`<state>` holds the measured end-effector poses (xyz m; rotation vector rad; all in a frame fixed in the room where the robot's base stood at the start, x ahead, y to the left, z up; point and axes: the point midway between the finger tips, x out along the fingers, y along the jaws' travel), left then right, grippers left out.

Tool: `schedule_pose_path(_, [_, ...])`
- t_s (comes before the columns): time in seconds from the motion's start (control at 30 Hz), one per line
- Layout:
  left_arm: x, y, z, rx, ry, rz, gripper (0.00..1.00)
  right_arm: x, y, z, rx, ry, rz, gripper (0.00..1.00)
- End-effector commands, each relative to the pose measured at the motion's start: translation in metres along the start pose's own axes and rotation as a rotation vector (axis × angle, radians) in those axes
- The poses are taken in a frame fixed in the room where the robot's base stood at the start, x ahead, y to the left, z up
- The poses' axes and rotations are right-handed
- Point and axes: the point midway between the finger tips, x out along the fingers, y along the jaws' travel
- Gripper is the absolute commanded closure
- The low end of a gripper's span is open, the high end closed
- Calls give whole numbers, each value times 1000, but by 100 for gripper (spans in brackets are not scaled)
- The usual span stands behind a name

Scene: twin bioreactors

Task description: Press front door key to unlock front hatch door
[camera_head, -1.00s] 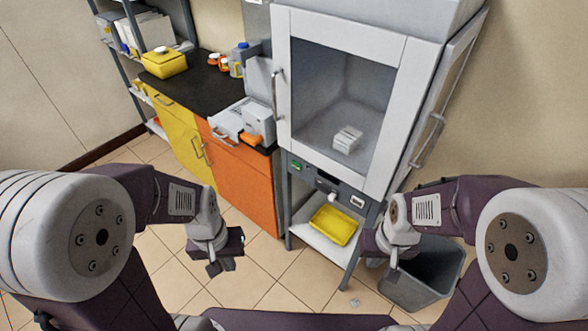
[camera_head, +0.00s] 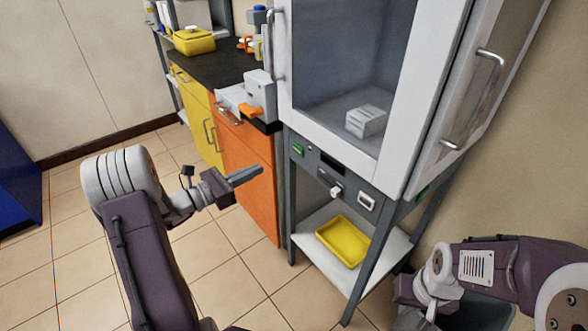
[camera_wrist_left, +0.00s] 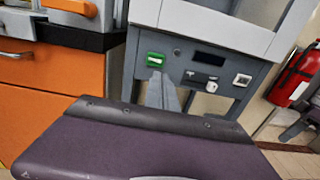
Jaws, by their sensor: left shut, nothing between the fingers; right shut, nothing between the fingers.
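The grey cabinet (camera_head: 425,110) has a front hatch door (camera_head: 350,60) with a glass pane, which looks shut. A green key (camera_head: 298,150) sits at the left end of the panel below the door; it also shows in the left wrist view (camera_wrist_left: 155,59). Another green key (camera_head: 422,193) is on the cabinet's right side. My left gripper (camera_head: 258,170) is shut and empty, pointing at the panel from the left. In the left wrist view its fingertips (camera_wrist_left: 162,80) are just below the green key, apparently short of it. My right gripper (camera_head: 430,312) is low at the right, shut, partly hidden.
A yellow tray (camera_head: 343,241) lies on the shelf under the cabinet. The orange cupboard (camera_head: 240,165) with its black worktop stands close to my left gripper. A grey bin (camera_head: 475,318) is behind my right arm. A red extinguisher (camera_wrist_left: 294,78) shows at the right.

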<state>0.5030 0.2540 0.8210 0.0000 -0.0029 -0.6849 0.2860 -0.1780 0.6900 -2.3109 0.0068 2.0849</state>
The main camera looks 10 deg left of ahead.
Motion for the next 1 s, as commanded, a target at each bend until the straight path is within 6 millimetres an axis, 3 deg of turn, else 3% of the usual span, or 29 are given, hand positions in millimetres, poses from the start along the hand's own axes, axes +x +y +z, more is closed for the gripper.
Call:
schedule_pose_path(0.07, [-6,5,-10,-4,1,18,100,8,0,1,0,0,0,100])
schedule_pose_path(0.53, [-2,6,-9,-1,2,22,100,9,0,1,0,0,0,100])
schedule_pose_path(1.0, [94,7,-10,0,2,18,100,28,1,3,0,0,0,100])
